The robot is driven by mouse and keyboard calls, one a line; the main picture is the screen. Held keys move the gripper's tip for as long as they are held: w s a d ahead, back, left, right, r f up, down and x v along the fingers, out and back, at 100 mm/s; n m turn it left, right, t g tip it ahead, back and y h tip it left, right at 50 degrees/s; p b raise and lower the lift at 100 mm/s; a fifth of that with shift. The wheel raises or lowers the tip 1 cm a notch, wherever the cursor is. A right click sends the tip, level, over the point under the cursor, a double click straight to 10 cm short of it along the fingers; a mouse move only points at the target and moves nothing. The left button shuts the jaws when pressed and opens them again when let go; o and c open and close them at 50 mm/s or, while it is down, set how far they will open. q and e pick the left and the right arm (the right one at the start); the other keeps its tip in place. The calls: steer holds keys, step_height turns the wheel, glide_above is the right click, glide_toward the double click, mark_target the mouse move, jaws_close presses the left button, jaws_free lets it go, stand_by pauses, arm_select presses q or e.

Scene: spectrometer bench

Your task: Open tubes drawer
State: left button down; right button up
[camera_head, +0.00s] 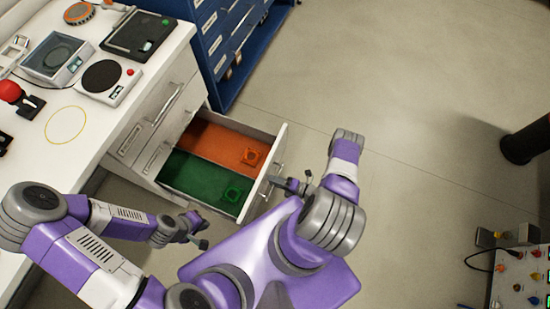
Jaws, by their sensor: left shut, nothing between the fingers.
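The drawer (283,140) under the white bench is pulled out. Its inside shows an orange section (210,142) and a green section (195,176), each with a small square piece of the same colour. Its front has a handle (272,178) on the outer face. My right gripper (292,184) is at the drawer front, close to the handle; whether it touches or grips it cannot be told. My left gripper (201,237) is shut and empty, in front of the bench and below the drawer in the picture.
The white bench (105,125) carries several instruments and a yellow ring marking (65,125). A blue cabinet (220,50) stands behind. Open floor (400,80) lies to the right, with a panel of knobs (520,275) at lower right.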

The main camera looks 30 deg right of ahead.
steer(key=shift+s, duration=0.1)
steer(key=p+v, duration=0.1)
steer(key=v, duration=0.6)
steer(key=shift+s, duration=0.15)
steer(key=shift+d, duration=0.15)
stand_by(0.3)
